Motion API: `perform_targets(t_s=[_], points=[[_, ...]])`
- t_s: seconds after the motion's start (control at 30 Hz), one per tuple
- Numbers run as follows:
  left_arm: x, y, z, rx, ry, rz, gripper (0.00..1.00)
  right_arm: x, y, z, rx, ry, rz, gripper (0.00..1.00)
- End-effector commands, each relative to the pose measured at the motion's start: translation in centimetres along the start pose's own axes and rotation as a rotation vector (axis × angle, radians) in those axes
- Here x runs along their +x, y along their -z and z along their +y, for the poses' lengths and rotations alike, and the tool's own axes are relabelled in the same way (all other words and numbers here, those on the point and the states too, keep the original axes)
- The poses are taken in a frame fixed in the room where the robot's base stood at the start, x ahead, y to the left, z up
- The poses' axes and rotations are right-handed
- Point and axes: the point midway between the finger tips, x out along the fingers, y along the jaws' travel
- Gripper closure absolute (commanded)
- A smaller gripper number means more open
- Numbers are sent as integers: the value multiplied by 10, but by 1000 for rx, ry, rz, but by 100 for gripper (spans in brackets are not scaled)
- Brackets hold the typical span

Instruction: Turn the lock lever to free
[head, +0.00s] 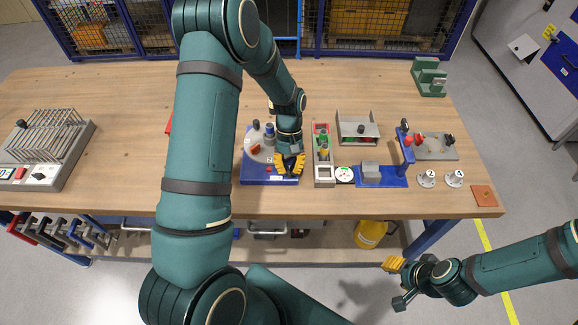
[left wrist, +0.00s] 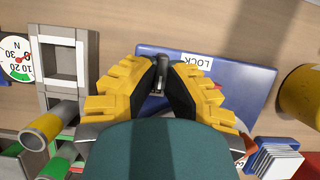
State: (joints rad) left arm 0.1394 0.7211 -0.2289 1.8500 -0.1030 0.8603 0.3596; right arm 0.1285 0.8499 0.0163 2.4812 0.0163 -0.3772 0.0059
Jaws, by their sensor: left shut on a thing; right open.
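The rotary jig has a blue base (head: 256,180), which also fills the middle of the left wrist view (left wrist: 235,85). A white LOCK label (left wrist: 197,61) is on the base. The lock lever (left wrist: 161,66) is a small dark upright piece just left of the label in the picture. My left gripper (head: 290,167), with yellow fingers, reaches down over the jig's front right part. In the left wrist view its fingertips (left wrist: 163,76) are closed around the lever. The lever is hidden by the fingers in the head view. My right gripper (head: 397,282) is open and empty, beyond the table's front edge.
A grey tray (head: 325,180) with red, green and yellow parts stands close right of the jig. A round dial (head: 344,174) and a blue fixture (head: 385,178) lie further right. A grey rack (head: 52,150) stands far left. The table's back is mostly clear.

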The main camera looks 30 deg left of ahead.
Motion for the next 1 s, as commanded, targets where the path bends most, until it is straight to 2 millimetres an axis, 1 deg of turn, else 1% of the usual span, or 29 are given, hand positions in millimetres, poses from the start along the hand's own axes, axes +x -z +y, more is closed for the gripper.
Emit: perform_targets(t_s=[0.53,0.57,0.6,0.87,1.0], points=[[2,-1,0,21,10,-5,100,0,0,0,0,0,0,53],[2,-1,0,21,10,-5,78,0,0,0,0,0,0,53],[2,-1,0,21,10,-5,76,0,0,0,0,0,0,53],[0,0,0,20,9,-2,76,0,0,0,0,0,0,53],[-8,0,0,20,7,2,76,0,0,0,0,0,0,53]])
